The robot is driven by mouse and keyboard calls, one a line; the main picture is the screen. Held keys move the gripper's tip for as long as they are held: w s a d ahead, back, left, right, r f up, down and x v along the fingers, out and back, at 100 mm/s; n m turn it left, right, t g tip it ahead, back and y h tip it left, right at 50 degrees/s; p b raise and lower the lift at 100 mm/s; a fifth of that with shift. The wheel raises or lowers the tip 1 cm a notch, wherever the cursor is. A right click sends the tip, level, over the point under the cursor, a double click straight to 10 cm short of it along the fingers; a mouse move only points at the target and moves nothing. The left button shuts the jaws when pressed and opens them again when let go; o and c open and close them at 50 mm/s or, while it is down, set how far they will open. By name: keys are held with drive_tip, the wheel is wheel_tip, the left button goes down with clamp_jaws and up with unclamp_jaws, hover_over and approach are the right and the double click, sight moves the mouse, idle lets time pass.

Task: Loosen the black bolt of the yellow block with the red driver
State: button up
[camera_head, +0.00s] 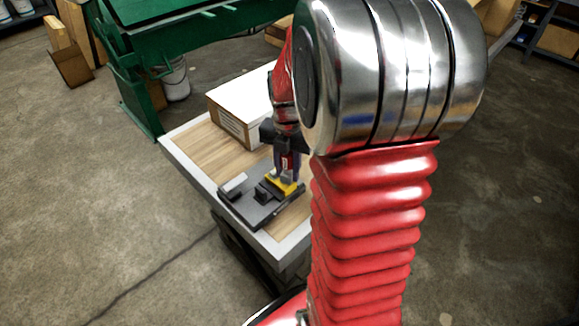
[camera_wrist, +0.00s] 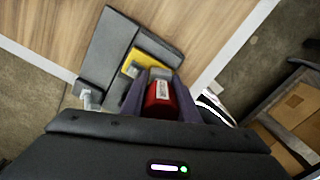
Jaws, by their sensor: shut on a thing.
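My gripper (camera_head: 287,166) is shut on the red driver (camera_wrist: 159,98), which also shows between the fingers in the head view (camera_head: 288,161). The driver points down at the yellow block (camera_head: 285,185). In the wrist view the yellow block (camera_wrist: 131,66) shows just beyond the driver, partly covered by it. The block sits on a dark grey base plate (camera_head: 252,208) on the table. I cannot see the black bolt, nor tell whether the driver's tip touches it.
The wood-topped table (camera_head: 190,146) has a pale edge. A white-topped box (camera_head: 237,104) stands behind my gripper. A dark upright piece (camera_head: 261,194) stands on the plate beside the yellow block. A green machine (camera_head: 140,75) and a white bucket (camera_head: 176,80) are behind the table.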

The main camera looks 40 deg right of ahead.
sight(288, 157)
drive_tip(key=shift+f, duration=0.3)
idle(0.4)
idle(0.3)
drive_tip(key=shift+n, duration=1.7)
drive_tip(key=shift+m, duration=0.8)
drive_tip(key=shift+r, duration=0.15)
drive_tip(key=shift+r, duration=2.35)
